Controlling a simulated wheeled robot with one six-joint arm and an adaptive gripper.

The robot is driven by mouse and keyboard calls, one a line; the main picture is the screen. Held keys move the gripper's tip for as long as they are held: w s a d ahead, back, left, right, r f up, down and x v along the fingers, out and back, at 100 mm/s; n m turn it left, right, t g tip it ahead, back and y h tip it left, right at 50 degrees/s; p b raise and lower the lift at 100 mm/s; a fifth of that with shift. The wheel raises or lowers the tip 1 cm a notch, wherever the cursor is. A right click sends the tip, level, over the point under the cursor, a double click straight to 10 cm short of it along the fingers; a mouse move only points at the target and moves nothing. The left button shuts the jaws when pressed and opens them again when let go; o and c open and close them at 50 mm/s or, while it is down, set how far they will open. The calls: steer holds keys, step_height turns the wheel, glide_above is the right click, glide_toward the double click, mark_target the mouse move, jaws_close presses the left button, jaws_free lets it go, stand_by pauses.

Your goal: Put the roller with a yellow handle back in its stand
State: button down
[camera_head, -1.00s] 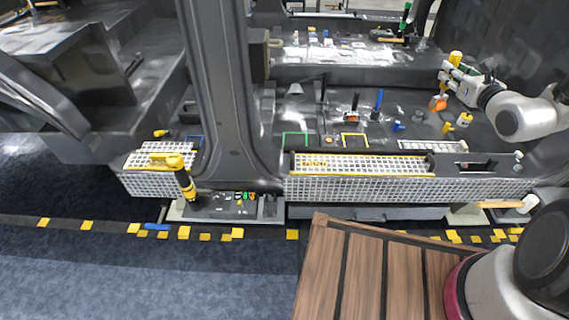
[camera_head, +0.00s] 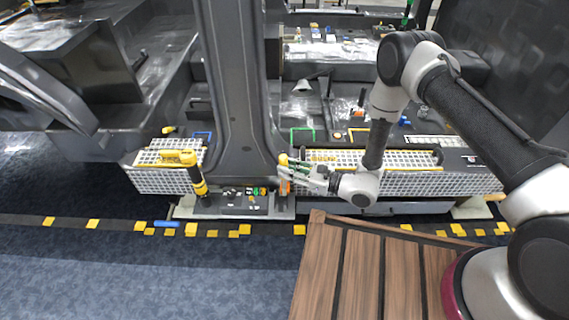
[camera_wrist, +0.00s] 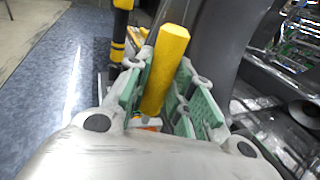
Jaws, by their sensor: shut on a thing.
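My gripper (camera_head: 308,174) is shut on the yellow handle of the roller. In the head view the yellow handle (camera_head: 284,159) sticks up above the fingers, in front of the dark car pillar. A small orange part (camera_head: 284,186) shows just below the fingers. In the wrist view the yellow handle (camera_wrist: 168,60) stands between the green finger pads (camera_wrist: 160,95), slightly tilted. A bit of orange and white shows below it; the roller head is mostly hidden. I cannot make out the stand for sure.
A yellow and black power tool (camera_head: 195,175) stands left of my gripper; it also shows in the wrist view (camera_wrist: 120,40). A grey tray (camera_head: 230,206) with small coloured parts lies below. White perforated sills (camera_head: 400,186) run along the car. The dark pillar (camera_head: 238,90) stands close behind my gripper.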

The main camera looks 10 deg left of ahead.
steer(key=shift+a+f+n+g, duration=0.2)
steer(key=shift+a+n+g, duration=0.1)
steer(key=shift+a+g, duration=0.15)
steer(key=shift+w+a+r, duration=0.2)
steer(key=shift+w+r, duration=0.05)
steer(key=shift+r, duration=0.3)
steer(key=shift+s+a+r+g+y, duration=0.1)
steer(key=shift+r+g+y, duration=0.2)
steer(key=shift+r, duration=0.1)
steer(key=shift+f, duration=1.7)
steer(key=shift+d, duration=0.2)
